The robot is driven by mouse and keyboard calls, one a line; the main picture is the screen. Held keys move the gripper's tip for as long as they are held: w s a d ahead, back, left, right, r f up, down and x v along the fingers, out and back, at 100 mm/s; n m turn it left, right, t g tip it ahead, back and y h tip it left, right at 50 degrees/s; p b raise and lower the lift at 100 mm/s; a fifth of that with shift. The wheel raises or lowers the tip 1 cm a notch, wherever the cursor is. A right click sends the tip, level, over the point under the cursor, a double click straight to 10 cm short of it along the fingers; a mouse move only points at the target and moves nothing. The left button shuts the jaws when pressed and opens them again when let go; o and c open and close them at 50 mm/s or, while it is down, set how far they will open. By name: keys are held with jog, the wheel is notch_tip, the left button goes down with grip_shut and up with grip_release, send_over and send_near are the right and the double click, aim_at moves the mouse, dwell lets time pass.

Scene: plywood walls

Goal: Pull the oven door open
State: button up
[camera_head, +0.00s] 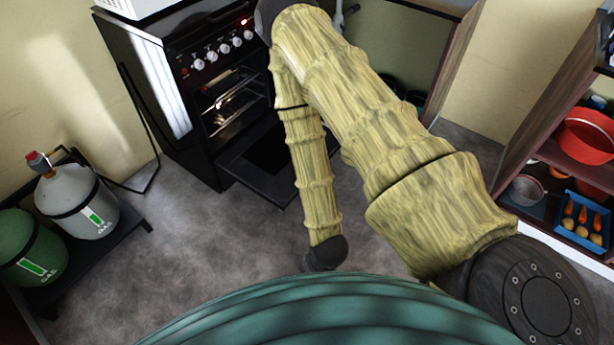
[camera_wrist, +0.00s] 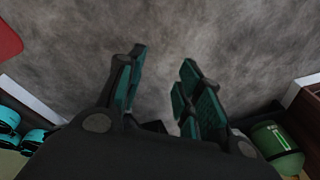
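The black oven (camera_head: 190,85) stands against the wall at the upper left in the head view, with knobs and a red light on its front. Its door (camera_head: 255,165) is folded down, low in front of the oven, and the racks inside show. My arm covers the right part of the door, and I cannot see the handle. My gripper (camera_wrist: 163,62) is open in the wrist view, with grey floor between and beyond its fingers. It is empty and touches nothing I can see. The gripper itself is not clear in the head view.
A grey gas cylinder (camera_head: 78,200) and a green one (camera_head: 30,250) stand on a low dark stand at the left. A wooden shelf with a red pot (camera_head: 585,137) and a blue tray (camera_head: 581,222) is at the right. The floor between is clear.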

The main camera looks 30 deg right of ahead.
jog(key=w+d+f+m+t+b, duration=0.3)
jog(key=w+f+m+t+b, duration=0.55)
jog(key=w+f+b, duration=1.55)
jog(key=w+d+f+m+t+h+b, duration=0.1)
jog(key=w+d+m+t+h+b, duration=0.1)
jog(key=w+d+b, duration=0.4)
jog(key=w+d+f+m+t+h+b, duration=0.2)
jog(key=w+d+m+h+b, duration=0.1)
jog(key=w+d+m+b, duration=0.2)
jog(key=w+d+f+m+t+h+b, duration=0.1)
jog(key=w+d+m+b, duration=0.3)
jog(key=w+d+b, duration=0.5)
jog(key=shift+w+d+f+m+t+h, duration=0.1)
jog(key=shift+w+d+t+h, duration=0.15)
jog(key=shift+w+d, duration=0.5)
jog(key=shift+w+d+f+m+t+h, duration=0.1)
jog(key=shift+w+d+t+h, duration=0.15)
jog(key=shift+d, duration=0.95)
jog(key=shift+w+d+m+t+h, duration=0.15)
jog(key=shift+w+d+h, duration=0.25)
jog(key=shift+d, duration=0.55)
jog(key=shift+b+x, duration=0.4)
jog(key=shift+x, duration=0.35)
jog(key=shift+r, duration=0.1)
grip_shut()
